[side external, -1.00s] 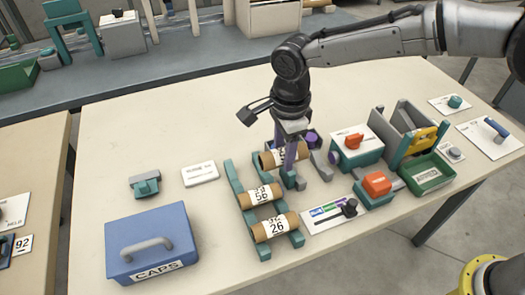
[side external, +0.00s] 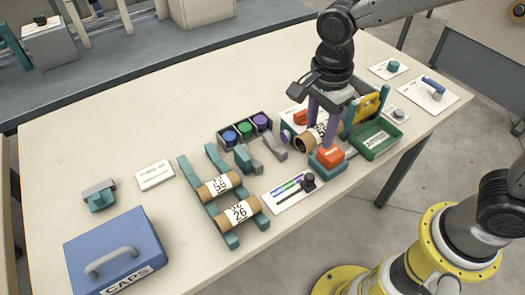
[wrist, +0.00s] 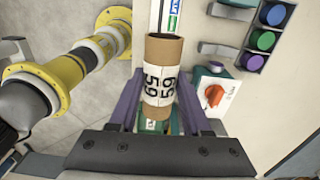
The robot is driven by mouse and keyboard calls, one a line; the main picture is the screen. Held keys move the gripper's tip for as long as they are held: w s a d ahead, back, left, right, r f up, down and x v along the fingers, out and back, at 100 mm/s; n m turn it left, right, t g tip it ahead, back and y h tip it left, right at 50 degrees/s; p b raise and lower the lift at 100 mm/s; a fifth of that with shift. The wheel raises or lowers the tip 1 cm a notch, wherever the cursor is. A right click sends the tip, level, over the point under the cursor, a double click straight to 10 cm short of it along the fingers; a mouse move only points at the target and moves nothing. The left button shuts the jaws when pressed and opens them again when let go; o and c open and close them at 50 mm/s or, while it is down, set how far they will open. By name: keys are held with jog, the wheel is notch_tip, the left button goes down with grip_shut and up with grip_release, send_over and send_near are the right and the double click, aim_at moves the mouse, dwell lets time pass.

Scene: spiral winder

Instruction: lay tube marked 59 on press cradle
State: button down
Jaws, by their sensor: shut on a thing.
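A brown cardboard tube with a white label (side external: 305,143) is held in my gripper (side external: 322,138). In the wrist view the tube (wrist: 161,82) reads 59 and lies lengthwise between the two purple fingers of my gripper (wrist: 160,108), which are shut on it. In the side external view it is at the teal press-like machine with grey walls and a yellow plate (side external: 368,105), behind the orange-red button box (side external: 328,158). I cannot tell whether it touches anything below. The press cradle is not clearly distinguishable; the fingers and tube hide part of that area.
Tubes marked 56 (side external: 220,186) and 26 (side external: 239,212) lie on a teal rack (side external: 190,176). Cap bins (side external: 246,129), teal-grey supports (side external: 248,160), a slider panel (side external: 292,188) and a green tray (side external: 377,140) stand close by. A blue CAPS box (side external: 115,250) is front left. The table's back left is clear.

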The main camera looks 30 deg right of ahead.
jog(key=shift+w+d+r, duration=0.15)
jog(key=shift+w+d, duration=0.05)
jog(key=shift+d, duration=0.05)
jog(key=w+a+f, duration=0.1)
jog(key=w+f, duration=0.2)
jog(key=w, duration=0.1)
jog(key=w+a+f, duration=0.2)
jog(key=w+f, duration=0.1)
jog(key=w, duration=0.1)
jog(key=w+a+f, duration=0.2)
jog(key=w+f, duration=0.1)
jog(key=w, duration=0.1)
jog(key=shift+w+a+f, duration=0.15)
jog(key=shift+w+f, duration=0.15)
jog(key=shift+f, duration=1.6)
jog(key=shift+f, duration=0.4)
jog(key=shift+f, duration=0.2)
